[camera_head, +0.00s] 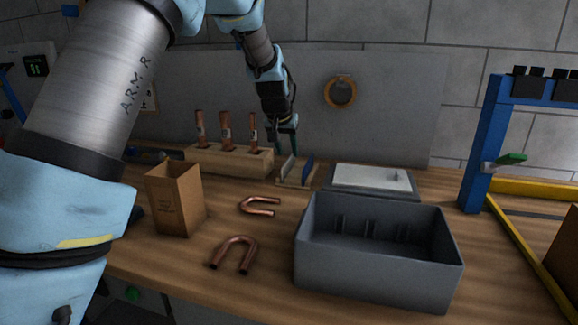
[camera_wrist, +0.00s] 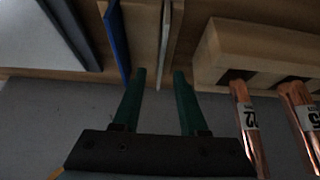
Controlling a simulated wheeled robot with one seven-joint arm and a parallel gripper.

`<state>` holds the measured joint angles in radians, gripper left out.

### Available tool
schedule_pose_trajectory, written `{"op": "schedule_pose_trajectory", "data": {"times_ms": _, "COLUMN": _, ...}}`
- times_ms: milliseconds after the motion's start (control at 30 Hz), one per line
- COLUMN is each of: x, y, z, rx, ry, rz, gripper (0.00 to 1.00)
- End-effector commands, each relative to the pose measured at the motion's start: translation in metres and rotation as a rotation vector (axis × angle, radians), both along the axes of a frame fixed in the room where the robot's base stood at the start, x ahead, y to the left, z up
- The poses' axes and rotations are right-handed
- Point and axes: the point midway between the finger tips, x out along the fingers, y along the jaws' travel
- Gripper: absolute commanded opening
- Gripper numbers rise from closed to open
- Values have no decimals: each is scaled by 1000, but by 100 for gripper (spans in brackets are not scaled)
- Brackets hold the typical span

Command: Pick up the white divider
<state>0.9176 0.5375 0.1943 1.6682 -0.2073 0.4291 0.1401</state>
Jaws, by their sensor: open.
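The white divider (camera_head: 288,168) stands upright in a small wooden rack (camera_head: 296,184), beside a blue divider (camera_head: 308,169). In the wrist view the white divider (camera_wrist: 165,45) appears as a thin pale strip, and the blue divider (camera_wrist: 118,42) is to its left. My gripper (camera_head: 286,146) is open and points down over the rack. In the wrist view its green fingers (camera_wrist: 160,75) lie either side of the white divider's near end. I cannot tell whether they touch it.
A wooden block (camera_head: 232,160) with copper tubes stands left of the rack. In front are a grey bin (camera_head: 370,275), a cardboard box (camera_head: 176,203) and bent copper tubes (camera_head: 236,253).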

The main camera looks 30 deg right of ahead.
Motion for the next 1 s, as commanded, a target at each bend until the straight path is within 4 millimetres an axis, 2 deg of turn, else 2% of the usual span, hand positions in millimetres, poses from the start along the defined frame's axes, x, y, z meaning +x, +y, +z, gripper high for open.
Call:
{"op": "schedule_pose_trajectory", "data": {"times_ms": 400, "x": 19, "y": -15, "z": -42, "rx": 2, "ry": 1, "rz": 0, "gripper": 42}}
{"op": "schedule_pose_trajectory", "data": {"times_ms": 933, "x": 19, "y": -16, "z": -46, "rx": 0, "ry": 0, "rz": 1, "gripper": 42}}
{"op": "schedule_pose_trajectory", "data": {"times_ms": 1000, "x": 19, "y": -16, "z": -46, "rx": 0, "ry": 0, "rz": 1, "gripper": 35}}
